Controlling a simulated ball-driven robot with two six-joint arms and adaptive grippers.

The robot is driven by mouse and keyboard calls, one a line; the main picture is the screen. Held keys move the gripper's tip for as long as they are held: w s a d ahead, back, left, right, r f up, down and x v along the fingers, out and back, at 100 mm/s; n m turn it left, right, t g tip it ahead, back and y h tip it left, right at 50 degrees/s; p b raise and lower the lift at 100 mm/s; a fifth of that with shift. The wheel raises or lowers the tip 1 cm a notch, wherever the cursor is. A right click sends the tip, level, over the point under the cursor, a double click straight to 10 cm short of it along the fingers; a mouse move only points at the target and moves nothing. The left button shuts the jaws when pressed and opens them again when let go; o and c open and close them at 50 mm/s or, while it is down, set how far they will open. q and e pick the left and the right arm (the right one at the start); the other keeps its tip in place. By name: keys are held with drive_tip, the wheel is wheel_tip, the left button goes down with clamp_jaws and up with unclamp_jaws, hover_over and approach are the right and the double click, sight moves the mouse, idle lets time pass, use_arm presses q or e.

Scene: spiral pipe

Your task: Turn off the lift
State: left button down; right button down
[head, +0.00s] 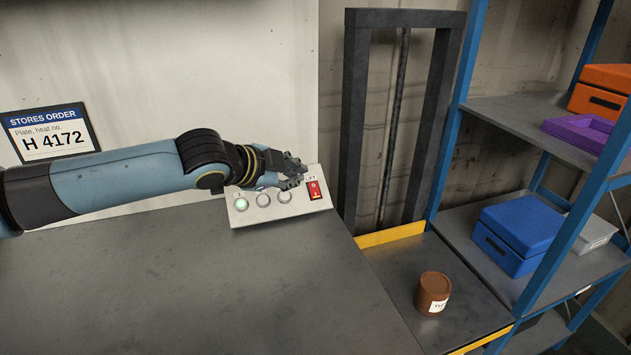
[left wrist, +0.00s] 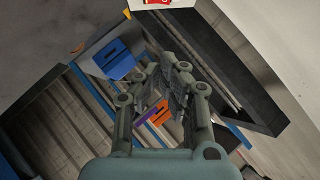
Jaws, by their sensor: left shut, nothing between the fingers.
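A white control panel (head: 240,219) stands at the back of the grey worktop. A red rocker switch (head: 314,190) labelled LIFT is at its right end; its red edge also shows at the top of the left wrist view (left wrist: 158,2). Which side of the rocker is pressed I cannot tell. My left gripper (head: 297,174) is shut and empty, just left of and above the switch, apart from it as far as I can see. In the left wrist view its fingers (left wrist: 163,80) reach toward the shelf side. My right gripper is not in view.
The panel also has a lit pale-green round button (head: 241,204) and two unlit ones. The dark lift frame (head: 352,120) stands right of it. A brown canister (head: 433,292) sits on the lift platform (head: 395,270). Blue-framed shelves (head: 500,117) hold boxes. The worktop's front is clear.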

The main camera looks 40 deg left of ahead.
use_arm(q)
drive_tip(key=w, duration=0.1)
drive_tip(key=b, duration=0.1)
hover_over(315, 190)
drive_tip(key=s+d, duration=0.3)
drive_tip(key=d, duration=0.1)
wheel_tip(315, 190, down, 5)
drive_tip(key=f, duration=0.1)
drive_tip(key=w+a, duration=0.1)
drive_tip(key=a+f, duration=0.1)
drive_tip(key=shift+w+f+b, duration=0.25)
drive_tip(key=shift+f+b, duration=0.05)
drive_tip(key=shift+f, duration=0.05)
drive_tip(key=shift+w+a+f, duration=0.15)
drive_tip(key=shift+a+f, duration=0.1)
drive_tip(key=shift+f, duration=0.1)
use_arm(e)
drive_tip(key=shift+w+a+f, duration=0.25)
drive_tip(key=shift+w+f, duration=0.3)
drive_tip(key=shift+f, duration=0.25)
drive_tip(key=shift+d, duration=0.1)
use_arm(q)
drive_tip(key=shift+w+a+f+b, duration=0.1)
drive_tip(key=shift+a+f+b, duration=0.15)
drive_tip(key=shift+b, duration=0.45)
drive_tip(key=shift+r, duration=0.1)
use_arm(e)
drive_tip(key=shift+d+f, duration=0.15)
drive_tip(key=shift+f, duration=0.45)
